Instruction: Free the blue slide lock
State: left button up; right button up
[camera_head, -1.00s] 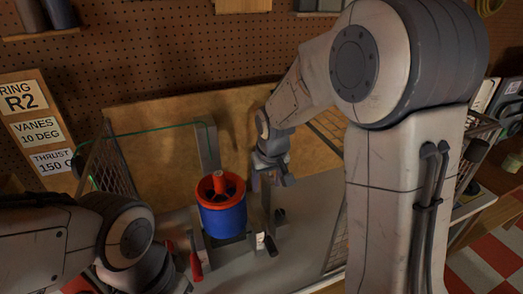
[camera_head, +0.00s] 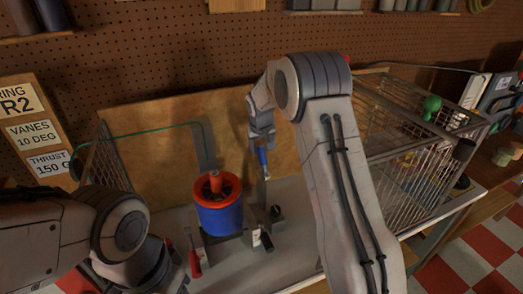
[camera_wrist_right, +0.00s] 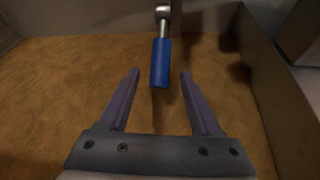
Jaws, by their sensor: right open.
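The blue slide lock (camera_head: 263,157) shows as a small blue handle on a metal rod, right of the ducted rotor with its red ring (camera_head: 228,183) and blue duct (camera_head: 221,218). My right gripper (camera_head: 262,144) is just above and behind the blue handle. In the right wrist view, the right gripper (camera_wrist_right: 160,75) is open and the blue handle (camera_wrist_right: 160,64) lies between its fingertips, with a gap on both sides. My left gripper (camera_head: 170,268) is low at the left, mostly hidden behind its own arm, and its jaws cannot be made out.
A red-handled tool (camera_head: 195,263) stands in front of the duct. A wire-mesh cage (camera_head: 395,135) is at right, with a green ball (camera_head: 432,103) by it. A tan board (camera_head: 150,125) stands behind. A green wire (camera_head: 150,133) runs above the left mesh panel.

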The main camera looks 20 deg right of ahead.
aim_at(261, 151)
jog(key=shift+p+x, duration=0.5)
jog(key=shift+x, duration=1.55)
grip_shut()
